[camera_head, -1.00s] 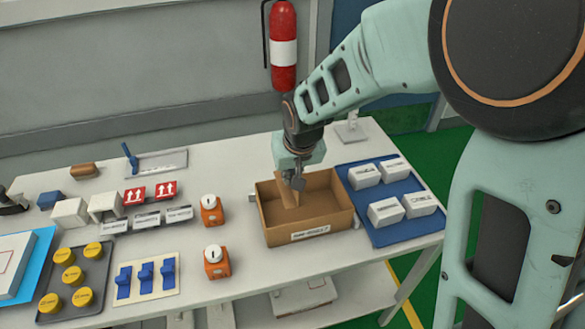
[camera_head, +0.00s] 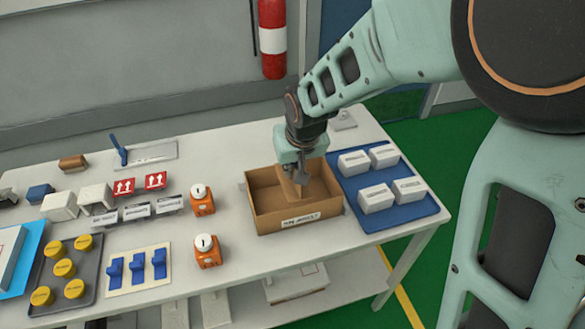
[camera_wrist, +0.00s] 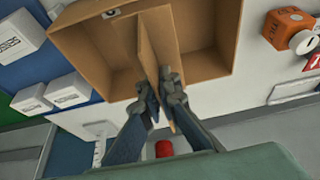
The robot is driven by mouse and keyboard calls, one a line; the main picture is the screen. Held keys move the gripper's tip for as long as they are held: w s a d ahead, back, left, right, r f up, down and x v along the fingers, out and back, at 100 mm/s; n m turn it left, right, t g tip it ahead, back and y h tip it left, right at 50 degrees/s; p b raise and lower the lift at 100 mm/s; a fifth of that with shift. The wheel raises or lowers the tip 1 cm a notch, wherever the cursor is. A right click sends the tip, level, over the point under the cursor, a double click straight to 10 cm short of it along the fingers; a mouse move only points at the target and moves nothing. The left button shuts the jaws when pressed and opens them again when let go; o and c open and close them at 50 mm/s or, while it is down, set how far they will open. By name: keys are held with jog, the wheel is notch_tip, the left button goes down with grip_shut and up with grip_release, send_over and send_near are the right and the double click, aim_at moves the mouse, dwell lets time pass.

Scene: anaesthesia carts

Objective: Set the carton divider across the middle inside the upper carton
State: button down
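The open brown upper carton (camera_head: 262,222) stands on the white table, with a label on its front wall. It also shows in the wrist view (camera_wrist: 85,45). The thin brown carton divider (camera_head: 289,187) is partly inside it, slightly tilted in the head view. In the wrist view the divider (camera_wrist: 151,42) runs across the carton near its middle, with space on both sides. My gripper (camera_head: 300,178) is over the carton's back part. In the wrist view its fingers (camera_wrist: 163,92) are closed on the divider, one each side. The divider's lower edge is hidden.
A blue tray (camera_head: 408,215) with white boxes lies close to the carton's right. Orange devices (camera_head: 206,251) stand to its left, beyond a gap of bare table. A box (camera_head: 297,284) sits on the lower shelf. A red extinguisher (camera_head: 272,40) hangs behind.

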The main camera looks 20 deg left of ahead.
jog(key=shift+f+b, duration=3.5)
jog(key=shift+f, duration=0.75)
jog(key=shift+f, duration=0.25)
jog(key=c, duration=2.1)
grip_release()
jog(key=shift+r, duration=0.15)
jog(key=v, duration=1.2)
jog(key=shift+r, duration=0.1)
